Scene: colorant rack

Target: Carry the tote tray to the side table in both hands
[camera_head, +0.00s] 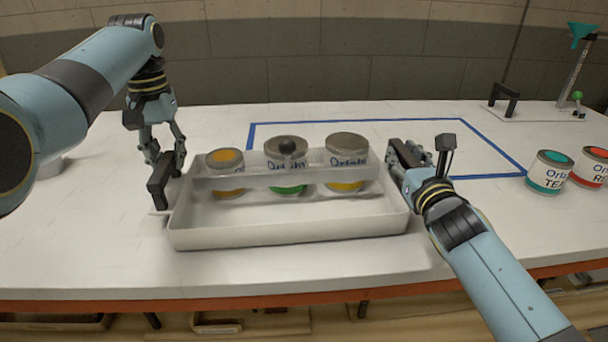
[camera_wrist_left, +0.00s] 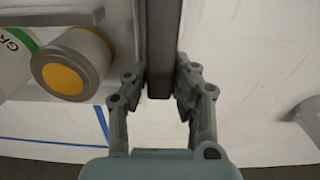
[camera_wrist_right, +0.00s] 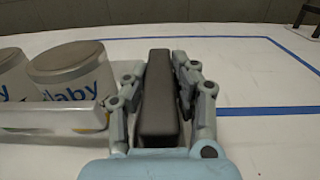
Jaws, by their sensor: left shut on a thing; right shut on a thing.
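The white tote tray (camera_head: 290,232) is in the middle of the white table in the head view; I cannot tell whether it touches the top. It looks about level and holds three cans behind a pale crossbar: one with an orange lid (camera_head: 225,158), one with a green band (camera_head: 287,188) and one with a yellow band (camera_head: 346,143). My left gripper (camera_head: 166,172) is shut on the dark left handle (camera_wrist_left: 160,50). My right gripper (camera_head: 402,158) is shut on the dark right handle (camera_wrist_right: 158,100). I cannot make out a separate side table.
Blue tape (camera_head: 490,147) outlines a rectangle behind and right of the tray. A teal-lidded can (camera_head: 549,172) and a red-lidded can (camera_head: 590,167) stand at the right. A stand with a green funnel (camera_head: 580,32) is at the back right. The table's front strip is clear.

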